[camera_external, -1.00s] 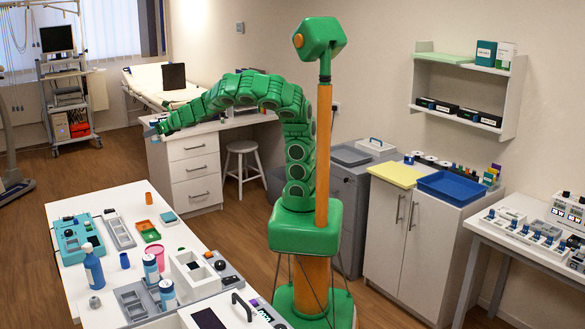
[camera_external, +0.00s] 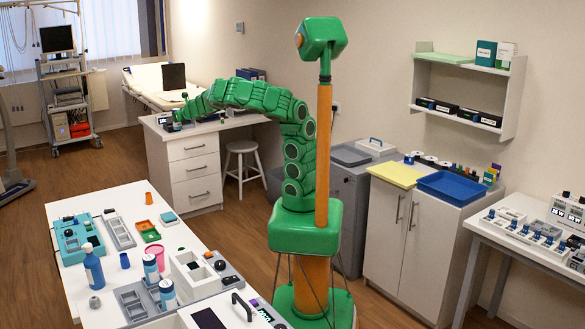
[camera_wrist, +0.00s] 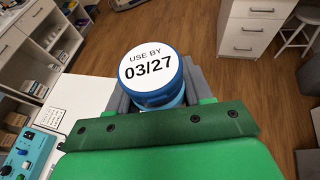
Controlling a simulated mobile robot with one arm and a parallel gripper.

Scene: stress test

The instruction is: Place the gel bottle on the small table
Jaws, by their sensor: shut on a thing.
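My gripper (camera_wrist: 150,92) is shut on a blue-rimmed container (camera_wrist: 150,100) in the wrist view. Its round white lid reads "USE BY 03/27". The lid hides most of its body, and I cannot tell whether it is the gel bottle. In the external view my gripper (camera_external: 176,122) is at the white desk's near left corner; its fingers and load are too small to make out. A blue bottle (camera_external: 93,268) stands upright on the white table (camera_external: 110,198) in the foreground. I cannot tell which surface is the small table.
The white desk (camera_external: 192,150) has drawers, with a white stool (camera_external: 240,150) beside it. Blue-labelled containers (camera_external: 151,268), trays and a teal case (camera_external: 78,240) crowd the foreground table. A cabinet (camera_external: 405,245) with a blue tray stands at right. Open wooden floor (camera_external: 105,165) lies at left.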

